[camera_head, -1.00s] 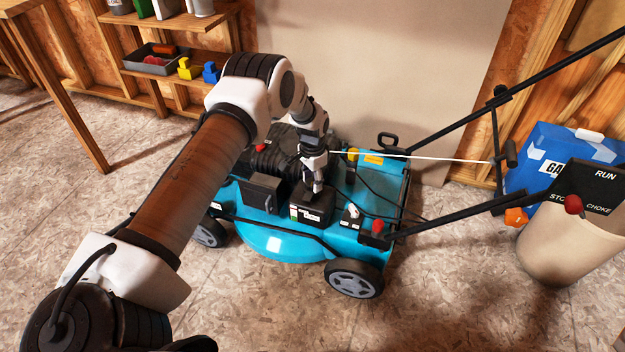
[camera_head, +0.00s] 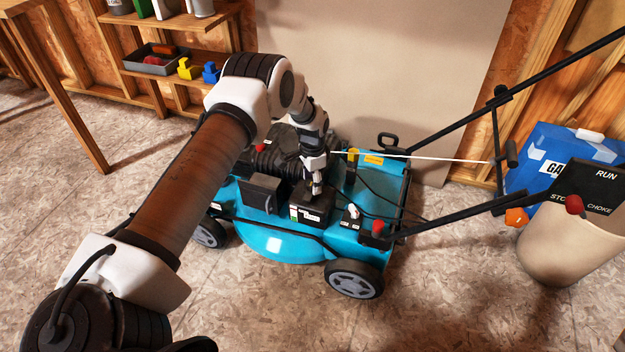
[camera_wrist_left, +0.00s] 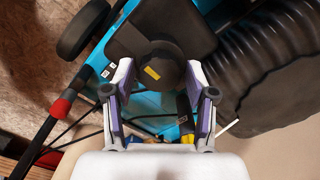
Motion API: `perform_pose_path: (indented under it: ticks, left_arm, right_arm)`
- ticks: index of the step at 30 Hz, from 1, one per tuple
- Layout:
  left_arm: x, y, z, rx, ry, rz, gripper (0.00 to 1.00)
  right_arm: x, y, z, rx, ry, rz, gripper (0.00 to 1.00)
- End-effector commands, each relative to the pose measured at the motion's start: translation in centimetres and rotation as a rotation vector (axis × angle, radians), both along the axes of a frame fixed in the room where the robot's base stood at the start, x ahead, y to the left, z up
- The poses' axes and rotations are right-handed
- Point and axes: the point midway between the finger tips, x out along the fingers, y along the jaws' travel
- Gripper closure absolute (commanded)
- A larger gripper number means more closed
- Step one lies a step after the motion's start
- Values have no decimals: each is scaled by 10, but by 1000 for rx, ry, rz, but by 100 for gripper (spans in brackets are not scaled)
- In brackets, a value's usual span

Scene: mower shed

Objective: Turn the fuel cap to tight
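The fuel cap (camera_wrist_left: 158,68) is a round black knob with a yellow mark, on top of a black block, in the left wrist view. In the head view my left gripper (camera_head: 316,188) points down onto the black labelled block (camera_head: 312,210) on the turquoise mower (camera_head: 268,243) and hides the cap. In the left wrist view the two fingers of my left gripper (camera_wrist_left: 160,70) stand on opposite sides of the cap, their tips against its sides as far as I can see. My right gripper is not in view.
The black ribbed engine cover (camera_wrist_left: 275,65) is close beside the fingers. The mower handle (camera_head: 560,80) rises to the right, with a white cord crossing to it. A blue container (camera_head: 560,160) and a RUN/CHOKE panel (camera_head: 598,187) are at the right. Shelves (camera_head: 165,60) stand behind.

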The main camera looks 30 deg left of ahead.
Motion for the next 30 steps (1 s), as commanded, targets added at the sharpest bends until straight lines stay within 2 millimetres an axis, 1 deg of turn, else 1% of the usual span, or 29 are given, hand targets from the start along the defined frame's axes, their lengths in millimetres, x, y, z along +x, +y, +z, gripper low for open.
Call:
perform_pose_path:
  ticks: [8, 11, 14, 17, 21, 24, 27, 30]
  left_arm:
    - [0, 0, 1, 0, -1, 1, 33]
    - [1, 0, 6, 0, -2, 2, 33]
    - [1, 0, 20, -1, -3, 3, 33]
    - [2, 0, 44, -1, -5, 2, 33]
    - [2, 0, 81, -1, -5, 2, 33]
    - [1, 0, 102, 0, -4, 1, 33]
    - [1, 0, 115, 0, -1, 1, 33]
    - [0, 0, 120, -1, -1, 1, 33]
  right_arm:
    - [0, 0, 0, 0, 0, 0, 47]
    - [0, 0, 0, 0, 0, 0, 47]
    - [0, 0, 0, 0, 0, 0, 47]
    - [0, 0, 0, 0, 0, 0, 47]
    - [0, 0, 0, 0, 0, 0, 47]
    - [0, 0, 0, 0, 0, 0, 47]
    - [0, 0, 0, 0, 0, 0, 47]
    - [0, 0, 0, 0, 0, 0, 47]
